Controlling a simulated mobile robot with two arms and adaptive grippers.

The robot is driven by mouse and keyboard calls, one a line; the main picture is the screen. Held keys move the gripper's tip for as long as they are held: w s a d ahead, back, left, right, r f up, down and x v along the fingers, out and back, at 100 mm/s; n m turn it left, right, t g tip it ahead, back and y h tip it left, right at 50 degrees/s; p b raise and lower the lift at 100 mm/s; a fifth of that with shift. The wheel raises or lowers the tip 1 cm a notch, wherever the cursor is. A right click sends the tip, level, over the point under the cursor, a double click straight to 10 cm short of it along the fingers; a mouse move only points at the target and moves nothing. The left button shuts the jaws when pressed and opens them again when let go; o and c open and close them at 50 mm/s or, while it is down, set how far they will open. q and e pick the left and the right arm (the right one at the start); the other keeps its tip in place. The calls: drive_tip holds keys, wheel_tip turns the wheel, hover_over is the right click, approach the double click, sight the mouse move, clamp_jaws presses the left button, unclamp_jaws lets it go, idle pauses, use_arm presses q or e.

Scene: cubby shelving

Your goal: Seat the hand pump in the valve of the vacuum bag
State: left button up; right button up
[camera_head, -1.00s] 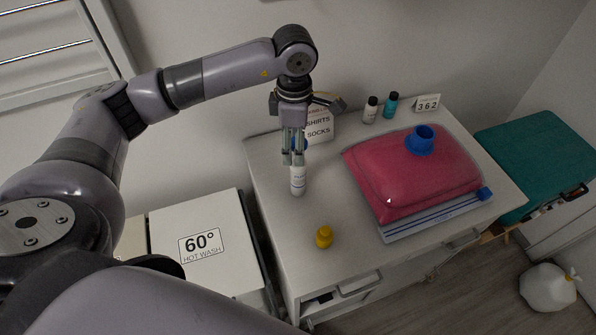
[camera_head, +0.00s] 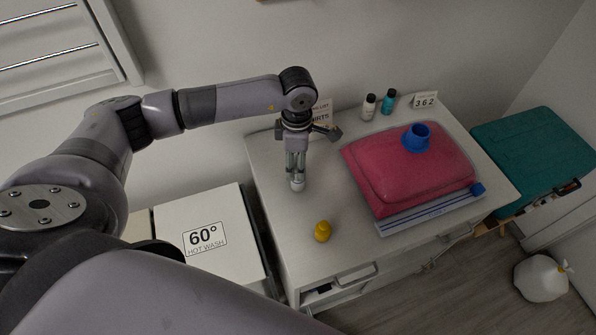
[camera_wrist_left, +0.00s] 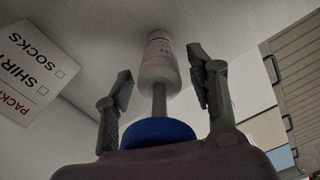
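The hand pump has a white body (camera_wrist_left: 160,62), a thin grey rod and a round blue handle (camera_wrist_left: 157,132). It stands upright on the white counter; in the head view only its lower white end (camera_head: 297,184) shows clearly below my fingers. My left gripper (camera_head: 296,170) points down over it. In the left wrist view my fingers are spread either side of the pump, with a gap on both sides, and the blue handle is close to the palm. The pink vacuum bag (camera_head: 380,180) lies to the right with its blue valve (camera_head: 416,138) on top. My right gripper is not seen.
A yellow object (camera_head: 322,231) stands in front of the pump. A white bottle (camera_head: 368,107), a teal bottle (camera_head: 389,102) and a "362" card (camera_head: 425,101) stand at the back. A list sign (camera_head: 322,115) is behind my gripper. Counter between pump and bag is clear.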

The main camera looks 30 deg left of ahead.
use_arm(q)
clamp_jaws()
idle(0.4)
